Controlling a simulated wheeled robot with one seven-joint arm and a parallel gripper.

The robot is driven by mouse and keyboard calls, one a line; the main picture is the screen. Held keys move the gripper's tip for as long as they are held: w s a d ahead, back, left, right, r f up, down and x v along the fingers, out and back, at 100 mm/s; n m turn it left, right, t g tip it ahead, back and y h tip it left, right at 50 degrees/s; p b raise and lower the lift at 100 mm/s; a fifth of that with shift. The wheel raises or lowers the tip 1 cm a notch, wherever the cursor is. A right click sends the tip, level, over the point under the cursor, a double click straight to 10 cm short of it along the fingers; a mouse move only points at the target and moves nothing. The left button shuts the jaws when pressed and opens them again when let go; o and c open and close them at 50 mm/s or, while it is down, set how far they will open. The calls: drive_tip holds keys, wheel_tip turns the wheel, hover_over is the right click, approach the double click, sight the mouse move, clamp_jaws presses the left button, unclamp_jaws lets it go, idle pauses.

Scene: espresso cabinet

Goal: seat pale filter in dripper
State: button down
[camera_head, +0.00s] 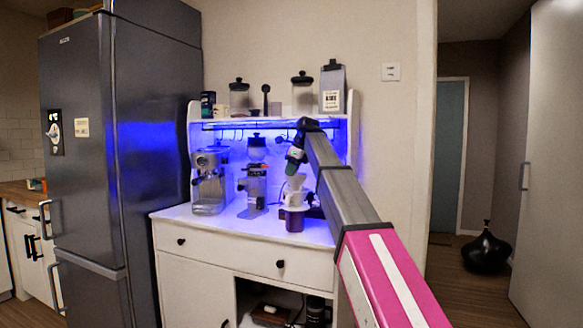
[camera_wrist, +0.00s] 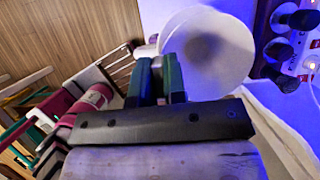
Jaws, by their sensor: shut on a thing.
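The pale filter (camera_head: 296,183) is a white cone shape just below my gripper (camera_head: 294,166) in the head view. In the wrist view the filter (camera_wrist: 205,58) is a wide white round with a grey middle. My gripper (camera_wrist: 160,78) is shut on the filter's near left edge there. The dripper (camera_head: 294,199) appears as a pale purplish piece directly under the filter, on top of a dark vessel (camera_head: 294,222) on the cabinet counter. The filter looks close above or at the dripper's mouth; I cannot tell whether they touch. The wrist view hides the dripper behind the filter.
An espresso machine (camera_head: 211,182) stands at the left of the white counter (camera_head: 262,233), with a grinder (camera_head: 254,183) in the middle. A shelf above holds jars (camera_head: 302,93). Dark knobs or handles (camera_wrist: 290,20) show right of the filter. The counter's front strip is clear.

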sight(288, 193)
drive_tip(key=shift+f, duration=2.8)
drive_tip(key=c, duration=1.1)
unclamp_jaws()
drive_tip(key=v, duration=1.1)
drive_tip(key=shift+f, duration=0.1)
